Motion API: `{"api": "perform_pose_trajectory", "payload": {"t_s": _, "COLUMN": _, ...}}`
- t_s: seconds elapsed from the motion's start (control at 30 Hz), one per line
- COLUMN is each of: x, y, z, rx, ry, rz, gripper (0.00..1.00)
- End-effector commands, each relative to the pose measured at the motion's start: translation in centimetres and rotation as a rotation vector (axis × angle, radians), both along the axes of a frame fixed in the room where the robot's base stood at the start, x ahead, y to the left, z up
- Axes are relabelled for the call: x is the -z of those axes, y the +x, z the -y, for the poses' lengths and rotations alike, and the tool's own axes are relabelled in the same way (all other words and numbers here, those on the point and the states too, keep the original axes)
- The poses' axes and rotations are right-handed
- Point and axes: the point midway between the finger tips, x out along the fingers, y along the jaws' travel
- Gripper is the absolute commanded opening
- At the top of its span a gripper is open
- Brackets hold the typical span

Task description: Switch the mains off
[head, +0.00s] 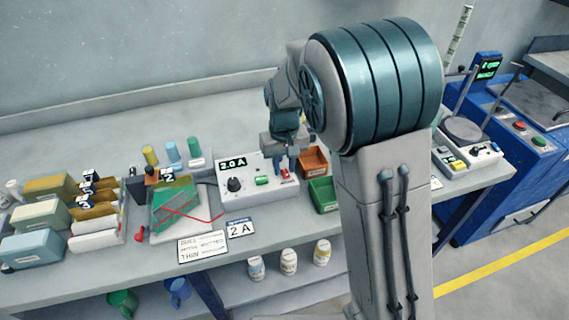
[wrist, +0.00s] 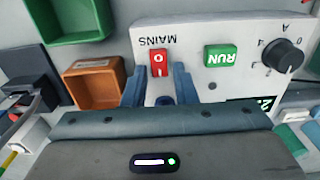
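The power supply (head: 240,200) is a pale box on the bench, with a lit 2.0 A display (head: 232,163), a black knob (head: 234,185) and a green RUN button (head: 262,181). Its red mains rocker switch (wrist: 158,62), marked O and I under the upside-down MAINS label, shows in the wrist view. The switch also shows small in the head view (head: 285,174). My gripper (wrist: 160,74) is open, its two blue fingers on either side of the switch's lower part in the wrist view. I cannot tell whether they touch it, or which rocker side is pressed.
An orange bin (head: 313,160) and a green bin (head: 322,194) stand just right of the supply. A tank with a green plate (head: 175,205) and red lead is to its left. A 2 A card (head: 240,229) lies in front.

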Motion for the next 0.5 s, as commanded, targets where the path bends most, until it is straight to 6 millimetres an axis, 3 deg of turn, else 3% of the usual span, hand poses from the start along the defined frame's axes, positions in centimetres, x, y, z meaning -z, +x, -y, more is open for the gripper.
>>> {"api": "perform_pose_trajectory", "payload": {"t_s": 0.03, "x": -0.01, "y": 0.0, "z": 0.0, "rx": 0.0, "ry": 0.0, "rz": 0.0, "gripper": 0.1}}
{"api": "perform_pose_trajectory", "payload": {"t_s": 0.07, "x": -0.02, "y": 0.01, "z": 0.0, "rx": 0.0, "ry": 0.0, "rz": 0.0, "gripper": 0.02}}
{"api": "perform_pose_trajectory", "payload": {"t_s": 0.1, "x": -0.02, "y": 0.01, "z": 0.0, "rx": 0.0, "ry": 0.0, "rz": 0.0, "gripper": 0.0}}
{"api": "perform_pose_trajectory", "payload": {"t_s": 0.5, "x": 0.46, "y": -0.29, "z": 0.09, "rx": 0.001, "ry": 0.032, "rz": 0.106, "gripper": 0.0}}
